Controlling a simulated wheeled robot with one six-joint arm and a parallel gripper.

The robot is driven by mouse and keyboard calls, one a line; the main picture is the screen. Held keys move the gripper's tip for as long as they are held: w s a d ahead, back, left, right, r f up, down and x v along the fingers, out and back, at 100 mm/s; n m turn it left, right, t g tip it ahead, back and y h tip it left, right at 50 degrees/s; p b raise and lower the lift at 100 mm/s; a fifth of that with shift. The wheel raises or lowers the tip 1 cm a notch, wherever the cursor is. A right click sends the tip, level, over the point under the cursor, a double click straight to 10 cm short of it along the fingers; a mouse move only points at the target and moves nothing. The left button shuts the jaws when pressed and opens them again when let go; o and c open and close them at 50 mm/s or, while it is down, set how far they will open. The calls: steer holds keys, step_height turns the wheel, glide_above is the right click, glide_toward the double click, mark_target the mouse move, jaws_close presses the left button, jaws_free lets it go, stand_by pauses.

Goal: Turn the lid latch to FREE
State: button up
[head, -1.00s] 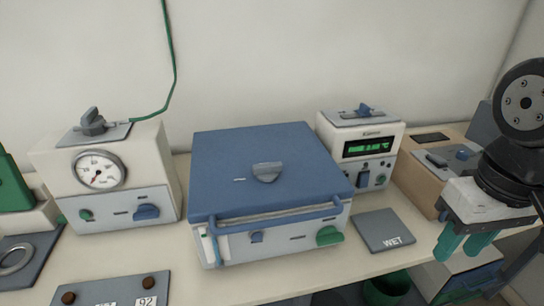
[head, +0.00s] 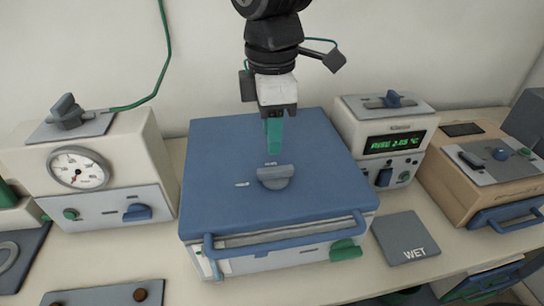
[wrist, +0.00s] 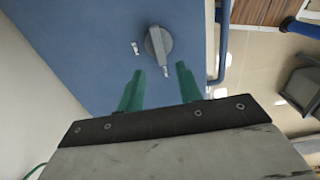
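The lid latch, a grey half-round knob (head: 275,178), sits on the blue lid (head: 215,200) of the middle furnace. Small white marks lie beside it, too small to read. In the wrist view the knob (wrist: 158,44) shows beyond the fingertips, with its narrow end pointing down towards them. My gripper (head: 273,148) is above the lid, just behind the knob, with its green fingers pointing down. In the wrist view my gripper (wrist: 160,70) has its two fingers apart with nothing between them. It appears clear of the knob.
A blue bar handle (head: 285,237) runs along the lid's front edge. A gauge unit (head: 85,175) stands left, a unit with a green display (head: 390,145) stands right, and a tan box (head: 485,170) beyond it. A grey WET plate (head: 405,238) lies on the bench.

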mark_target(275, 169)
steer(key=shift+w+d+f, duration=0.15)
steer(key=shift+d+f, duration=0.2)
steer(key=shift+f, duration=0.15)
step_height(275, 169, down, 7)
steer(key=shift+r, duration=0.1)
jaws_close()
